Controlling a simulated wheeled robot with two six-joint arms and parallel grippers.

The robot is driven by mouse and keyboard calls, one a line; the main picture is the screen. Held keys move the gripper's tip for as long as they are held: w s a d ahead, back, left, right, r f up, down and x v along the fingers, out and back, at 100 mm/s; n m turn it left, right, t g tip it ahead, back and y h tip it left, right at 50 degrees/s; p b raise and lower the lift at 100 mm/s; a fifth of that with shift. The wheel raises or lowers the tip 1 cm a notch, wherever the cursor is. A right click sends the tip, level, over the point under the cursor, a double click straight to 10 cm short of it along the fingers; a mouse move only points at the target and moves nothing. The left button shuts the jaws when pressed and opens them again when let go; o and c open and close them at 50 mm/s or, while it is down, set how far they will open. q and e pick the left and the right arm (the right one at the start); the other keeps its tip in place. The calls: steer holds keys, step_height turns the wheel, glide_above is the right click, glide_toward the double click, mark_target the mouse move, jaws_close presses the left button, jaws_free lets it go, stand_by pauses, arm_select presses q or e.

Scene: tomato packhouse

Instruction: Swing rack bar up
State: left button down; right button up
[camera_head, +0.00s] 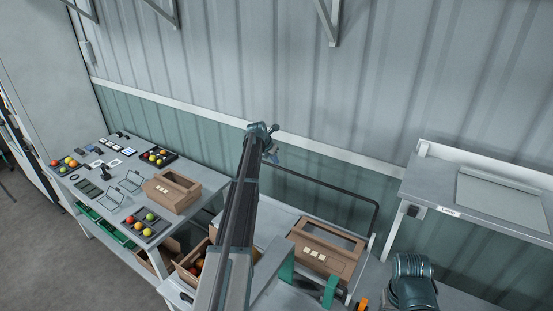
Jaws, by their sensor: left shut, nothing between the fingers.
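The rack bar (325,184) is a thin dark tube behind and above the grey rack top in the middle. It runs from beside my left arm to a bent corner at the right, where it drops toward the rack. My left gripper (272,152) is small in view at the far end of the long dark arm, close to the bar's left end. It is shut and holds nothing. I cannot tell whether it touches the bar. The arm hides the left part of the rack. My right gripper is not in view.
A brown box (326,249) with a window sits on the rack. At left, a table (127,173) carries fruit trays, small tools and another box (172,190). A grey shelf (481,194) stands at right. The ribbed wall (300,70) closes off the back.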

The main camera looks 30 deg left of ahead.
arm_select(q)
steer(key=s+a, duration=0.1)
steer(key=s, duration=1.3)
steer(key=shift+s+r, duration=0.4)
steer(key=shift+r, duration=0.05)
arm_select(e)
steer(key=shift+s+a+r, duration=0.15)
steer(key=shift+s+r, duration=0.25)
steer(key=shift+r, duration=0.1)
arm_select(q)
steer(key=shift+a, duration=0.15)
